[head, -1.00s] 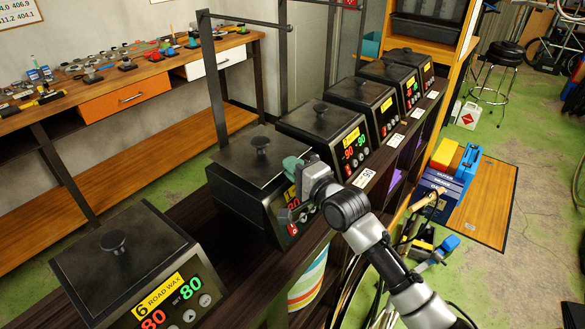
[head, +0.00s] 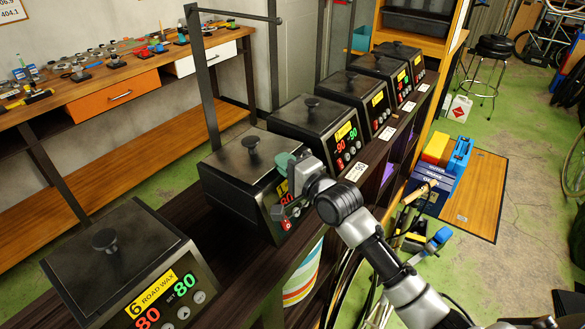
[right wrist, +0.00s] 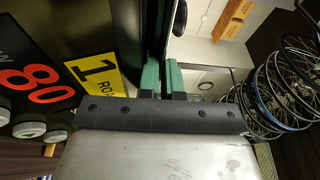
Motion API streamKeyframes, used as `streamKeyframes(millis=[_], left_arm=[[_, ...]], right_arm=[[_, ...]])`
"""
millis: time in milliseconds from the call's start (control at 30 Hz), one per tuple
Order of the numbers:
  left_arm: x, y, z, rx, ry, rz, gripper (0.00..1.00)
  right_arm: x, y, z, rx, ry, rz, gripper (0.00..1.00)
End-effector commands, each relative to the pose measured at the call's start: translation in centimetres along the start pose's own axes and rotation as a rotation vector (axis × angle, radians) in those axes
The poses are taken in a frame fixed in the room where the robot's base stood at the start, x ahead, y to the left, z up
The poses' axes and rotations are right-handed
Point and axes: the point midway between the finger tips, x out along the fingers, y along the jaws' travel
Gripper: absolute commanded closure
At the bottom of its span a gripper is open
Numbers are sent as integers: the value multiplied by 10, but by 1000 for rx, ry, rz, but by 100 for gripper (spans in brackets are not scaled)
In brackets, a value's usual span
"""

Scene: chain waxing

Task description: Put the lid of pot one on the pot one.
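Pot one (head: 236,205), a dark box-shaped wax pot, is second from the front in the row. Its yellow label (right wrist: 92,78) with a 1 shows in the right wrist view; in the head view my gripper partly hides its front. Its flat dark lid (head: 228,163), with a black knob, lies over the pot; whether it sits fully down I cannot tell. My right gripper (head: 287,165) is at the lid's front right edge. In the right wrist view its green fingertips (right wrist: 162,77) lie close on either side of the thin lid edge. My left gripper is out of view.
The pot labelled 6 ROAD WAX (head: 160,304) stands in front, lid on. Several other lidded pots, such as the one just behind (head: 312,128), continue along the dark shelf (head: 262,275). A workbench (head: 130,135) with tools is at the left.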

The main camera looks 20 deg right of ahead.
Motion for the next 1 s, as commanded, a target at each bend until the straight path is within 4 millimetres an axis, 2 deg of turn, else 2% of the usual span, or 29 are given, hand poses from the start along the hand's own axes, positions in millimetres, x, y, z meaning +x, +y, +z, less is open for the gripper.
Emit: streamKeyframes(millis=[33, 233, 300, 500, 633, 867, 967, 1000], left_arm=[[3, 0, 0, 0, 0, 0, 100], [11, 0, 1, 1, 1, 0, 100], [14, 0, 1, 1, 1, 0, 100], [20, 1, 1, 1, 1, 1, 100], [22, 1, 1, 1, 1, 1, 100], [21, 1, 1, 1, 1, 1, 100], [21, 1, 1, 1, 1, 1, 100], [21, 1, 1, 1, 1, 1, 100]], right_arm=[[-6, 22, 4, 3, -6, 49, 76], [-41, 20, 3, 1, -5, 40, 74], [-56, 17, 3, 0, -5, 35, 68], [-91, 8, 2, -1, -2, 16, 68], [-104, 3, 2, -1, -2, 7, 68], [-109, 2, 3, -10, -1, 10, 68], [-115, 18, 11, -84, -7, 75, 68], [-120, 30, 17, -142, -14, 127, 68]])
